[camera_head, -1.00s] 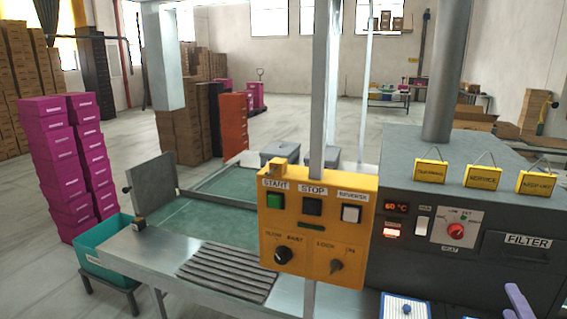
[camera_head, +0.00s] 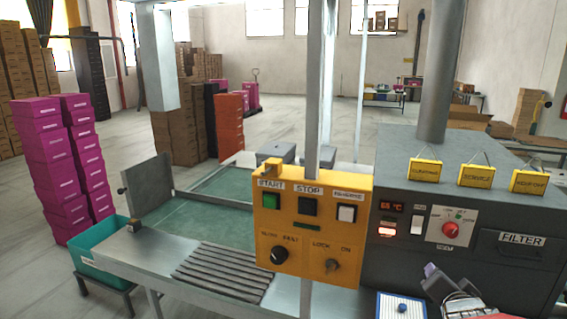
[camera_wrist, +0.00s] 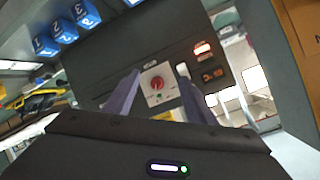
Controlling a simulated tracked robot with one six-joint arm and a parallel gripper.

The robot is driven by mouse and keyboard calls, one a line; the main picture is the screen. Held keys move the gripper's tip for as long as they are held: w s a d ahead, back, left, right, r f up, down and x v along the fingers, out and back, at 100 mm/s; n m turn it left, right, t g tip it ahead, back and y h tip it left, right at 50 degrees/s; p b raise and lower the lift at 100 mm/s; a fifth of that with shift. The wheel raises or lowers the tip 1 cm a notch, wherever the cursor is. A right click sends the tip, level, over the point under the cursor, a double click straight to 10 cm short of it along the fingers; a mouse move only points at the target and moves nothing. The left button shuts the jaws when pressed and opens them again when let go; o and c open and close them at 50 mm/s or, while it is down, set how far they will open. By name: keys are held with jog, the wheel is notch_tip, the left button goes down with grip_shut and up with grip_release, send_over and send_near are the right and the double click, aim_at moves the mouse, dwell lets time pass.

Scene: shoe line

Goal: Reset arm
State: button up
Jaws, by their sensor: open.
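My gripper (camera_head: 440,284) shows at the bottom right of the head view, in front of the dark grey machine (camera_head: 470,245) and below its red dial (camera_head: 450,230). In the wrist view the two purple fingers of my gripper (camera_wrist: 155,92) stand apart, with nothing between them but the view of the panel. The red dial (camera_wrist: 157,83) on the panel shows beyond the fingers. They look apart from the panel, though the exact gap cannot be told.
The yellow control box (camera_head: 312,228) with START, STOP and REVERSE buttons stands on a post to the left. A white board with a blue knob (camera_head: 402,308) lies at the bottom. Yellow tags (camera_head: 476,175) hang on the machine. Blue numbered blocks (camera_wrist: 63,30) show in the wrist view.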

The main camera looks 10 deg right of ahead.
jog(key=s+a+n+g+y, duration=0.1)
jog(key=s+a+n, duration=0.3)
jog(key=a, duration=0.6)
jog(key=s+a+n+g+y, duration=0.2)
jog(key=a+n, duration=0.3)
jog(key=a, duration=0.6)
jog(key=s+a+n+g+y, duration=0.2)
jog(key=s+a+n+y, duration=0.2)
jog(key=a, duration=0.6)
jog(key=shift+s+a+r, duration=0.3)
jog(key=shift+s+r, duration=0.15)
jog(key=shift+s, duration=0.35)
jog(key=shift+c, duration=0.4)
